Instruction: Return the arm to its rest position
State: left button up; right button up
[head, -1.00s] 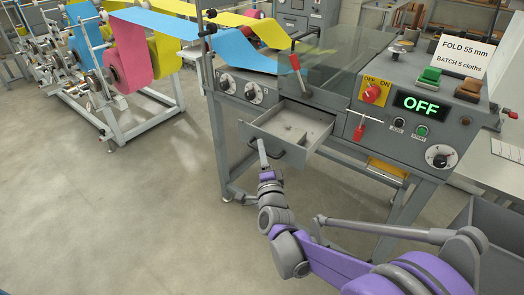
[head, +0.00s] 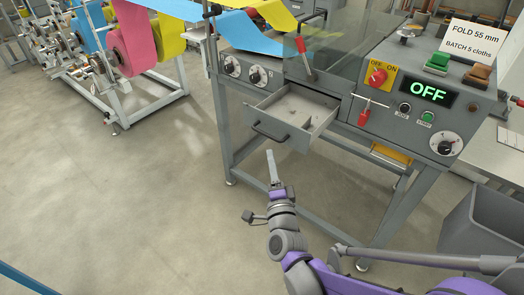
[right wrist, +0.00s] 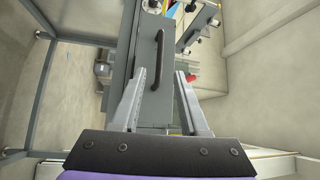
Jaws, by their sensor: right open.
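My right gripper (head: 271,168) is open and empty in the head view, in front of and below the open drawer (head: 272,143) of the grey machine. Its arm comes up from the lower right. In the right wrist view its two fingers (right wrist: 160,92) stand apart, with the drawer's dark handle (right wrist: 158,62) beyond and between them. The handle (head: 270,132) also shows in the head view, apart from the fingertips. The drawer holds a few small bits too small to identify. My left gripper is not in view.
The machine's control panel (head: 404,106) reads OFF. A red-handled lever (head: 304,58) stands above the drawer. A grey bin (head: 485,225) is at the right. Coloured cloth rolls (head: 130,42) hang on a rack at the left. The floor (head: 120,210) at left is clear.

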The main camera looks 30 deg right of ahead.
jog(key=s+a+f+n+g+y, duration=0.45)
jog(key=a+f+n+y, duration=0.3)
jog(key=a+n, duration=0.35)
jog(key=s+f+n+g, duration=0.4)
jog(key=s+n+g, duration=0.1)
jog(key=s, duration=0.3)
jog(key=s+f+n+g, duration=0.3)
jog(key=s+n+g, duration=0.15)
jog(key=s, duration=0.45)
pick_arm(q)
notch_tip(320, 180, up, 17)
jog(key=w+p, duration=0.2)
jog(key=p, duration=1.3)
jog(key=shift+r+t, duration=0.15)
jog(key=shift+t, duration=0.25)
pick_arm(e)
notch_tip(320, 180, up, 17)
jog(key=w+t, duration=0.1)
jog(key=w, duration=0.1)
jog(key=shift+w+r, duration=0.15)
jog(key=shift+w, duration=0.2)
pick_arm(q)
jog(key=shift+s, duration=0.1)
pick_arm(e)
jog(key=shift+s, duration=0.1)
